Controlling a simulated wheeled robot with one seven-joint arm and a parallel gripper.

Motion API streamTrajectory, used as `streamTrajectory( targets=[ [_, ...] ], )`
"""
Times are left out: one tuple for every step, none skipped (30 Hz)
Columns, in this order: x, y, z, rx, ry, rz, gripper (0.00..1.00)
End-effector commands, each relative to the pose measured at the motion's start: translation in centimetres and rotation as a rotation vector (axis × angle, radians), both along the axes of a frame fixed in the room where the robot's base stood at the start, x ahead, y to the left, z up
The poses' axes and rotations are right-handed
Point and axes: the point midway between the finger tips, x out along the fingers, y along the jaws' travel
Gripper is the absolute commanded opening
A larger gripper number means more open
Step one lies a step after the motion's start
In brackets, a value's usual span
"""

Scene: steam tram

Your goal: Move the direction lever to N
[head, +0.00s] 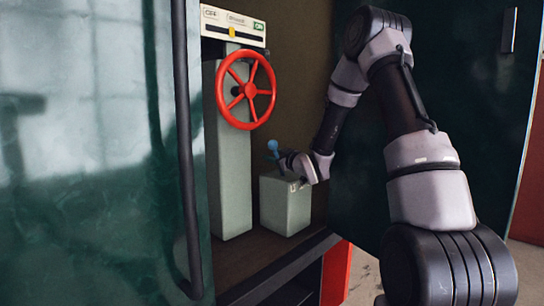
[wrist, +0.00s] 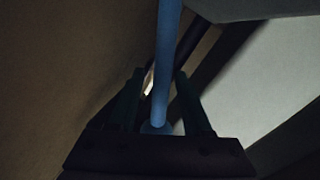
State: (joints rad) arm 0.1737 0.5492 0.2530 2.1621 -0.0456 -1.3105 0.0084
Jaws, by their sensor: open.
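The direction lever (head: 272,148) is a light blue rod with a round knob, standing on top of a pale grey-green box (head: 285,205). In the wrist view the blue rod (wrist: 166,60) runs down from the top edge between my two dark fingers. My gripper (head: 290,162) is at the lever, just above the box top. In the wrist view my gripper (wrist: 158,98) is open around the rod, one finger on each side. I cannot tell if either finger touches it. The N mark cannot be made out in either view.
A red handwheel (head: 246,91) is on a tall grey column behind and left of the box, with a scale plate (head: 233,27) and yellow pointer above it. A dark green panel with a black handrail (head: 186,150) stands at left. A brown wall is behind the box.

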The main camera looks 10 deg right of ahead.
Motion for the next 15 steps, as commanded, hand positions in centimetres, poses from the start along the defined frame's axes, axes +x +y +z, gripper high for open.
streamTrajectory(
  targets=[
    [0.27, 0.14, -0.03, 0.000, 0.000, 0.000, 0.49],
    [0.37, 0.17, -0.04, 0.000, 0.000, 0.000, 0.49],
    [0.48, 0.20, -0.03, 0.000, 0.000, 0.000, 0.49],
    [0.52, 0.21, -0.01, 0.000, 0.000, 0.000, 0.49],
    [0.55, 0.22, -0.02, 0.000, 0.000, 0.000, 0.49],
    [0.56, 0.21, -0.02, 0.000, 0.000, 0.000, 0.49],
    [0.55, 0.21, -0.02, 0.000, 0.001, 0.000, 0.49],
    [0.54, 0.21, -0.02, 0.000, 0.001, 0.000, 0.49],
    [0.54, 0.21, -0.02, 0.000, 0.001, 0.000, 0.49],
    [0.53, 0.21, -0.01, 0.000, 0.001, 0.000, 0.49],
    [0.53, 0.21, -0.01, 0.000, 0.001, 0.000, 0.46],
    [0.52, 0.20, -0.01, 0.000, 0.001, 0.000, 0.30],
    [0.52, 0.20, -0.02, 0.000, 0.001, 0.000, 0.19],
    [0.52, 0.21, -0.01, 0.000, 0.001, 0.000, 0.07],
    [0.52, 0.21, -0.01, 0.000, 0.001, 0.000, 0.00]
  ],
)
